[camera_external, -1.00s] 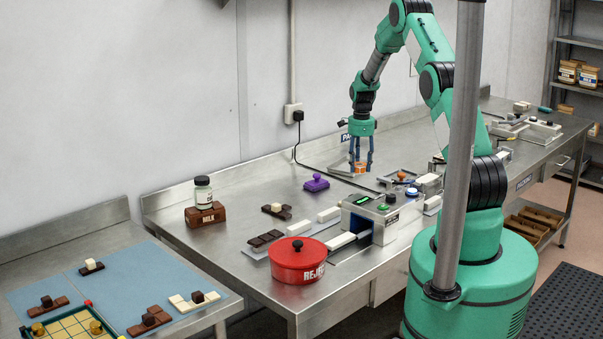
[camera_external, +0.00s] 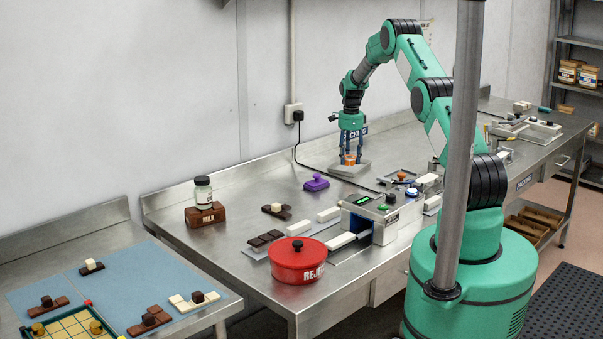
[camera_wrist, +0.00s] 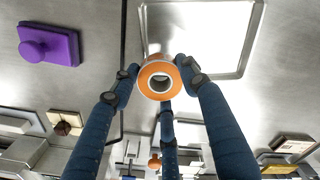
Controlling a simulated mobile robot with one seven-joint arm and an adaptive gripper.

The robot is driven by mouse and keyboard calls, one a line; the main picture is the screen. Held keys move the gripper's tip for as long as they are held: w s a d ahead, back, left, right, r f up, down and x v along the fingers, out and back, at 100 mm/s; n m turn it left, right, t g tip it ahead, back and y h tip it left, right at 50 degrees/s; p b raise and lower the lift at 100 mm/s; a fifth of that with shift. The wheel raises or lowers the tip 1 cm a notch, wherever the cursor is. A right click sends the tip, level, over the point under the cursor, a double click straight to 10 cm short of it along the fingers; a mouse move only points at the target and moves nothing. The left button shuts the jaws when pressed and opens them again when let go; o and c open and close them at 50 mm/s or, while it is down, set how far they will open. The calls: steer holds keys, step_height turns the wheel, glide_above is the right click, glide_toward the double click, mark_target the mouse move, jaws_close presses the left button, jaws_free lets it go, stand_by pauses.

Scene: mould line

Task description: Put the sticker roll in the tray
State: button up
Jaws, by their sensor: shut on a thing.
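The sticker roll (camera_external: 349,159) is an orange and white ring. My gripper (camera_external: 350,155) points down with its fingers closed around the roll. In the wrist view the roll (camera_wrist: 159,78) shows between the fingertips of my gripper (camera_wrist: 160,76), its hole facing the camera. The tray (camera_external: 362,169) is a shallow, pale metal one on the bench beneath my gripper. In the wrist view the tray (camera_wrist: 205,35) is at the top, and the roll overlaps its left part. The gap between roll and tray is hard to judge.
A purple stamp-like object (camera_external: 316,183) lies left of the tray. A black cable (camera_wrist: 123,50) runs along the bench beside the tray. A machine with a green display (camera_external: 375,212) and a red reject pot (camera_external: 297,261) stand nearer the front.

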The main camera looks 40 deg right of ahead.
glide_above(345, 169)
steer(key=shift+s+a+f, duration=0.15)
steer(key=shift+a+f, duration=0.05)
stand_by(0.5)
steer(key=shift+f, duration=1.8)
steer(key=shift+f, duration=0.15)
steer(key=o, duration=0.8)
steer(key=shift+r, duration=0.2)
step_height(345, 169, up, 12)
